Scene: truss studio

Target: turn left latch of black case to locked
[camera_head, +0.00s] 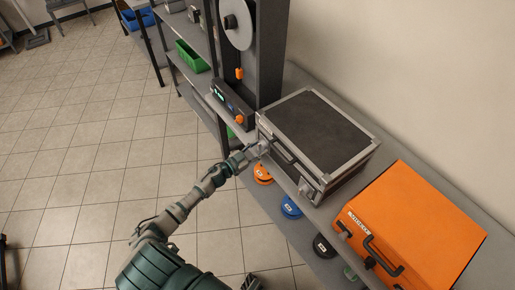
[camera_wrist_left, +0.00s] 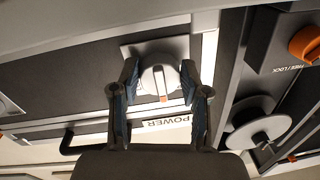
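The black case (camera_head: 318,128), dark with silver metal edges, lies closed on the bench in the head view. Its left latch is a round grey knob (camera_wrist_left: 158,82) with a small red mark on its lower edge, on a light plate in the left wrist view. My left gripper (camera_head: 262,148) is at the case's front left corner, and its fingers (camera_wrist_left: 160,75) stand on both sides of the knob, seeming to touch it. In the head view the gripper mostly hides this latch. The right latch (camera_head: 305,188) is on the same front side.
An orange case (camera_head: 412,225) stands to the right on the bench. A dark machine with a white spool (camera_head: 236,24) and orange knobs stands close to the left. Colored discs (camera_head: 291,207) lie on the shelf below. The tiled floor in front is clear.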

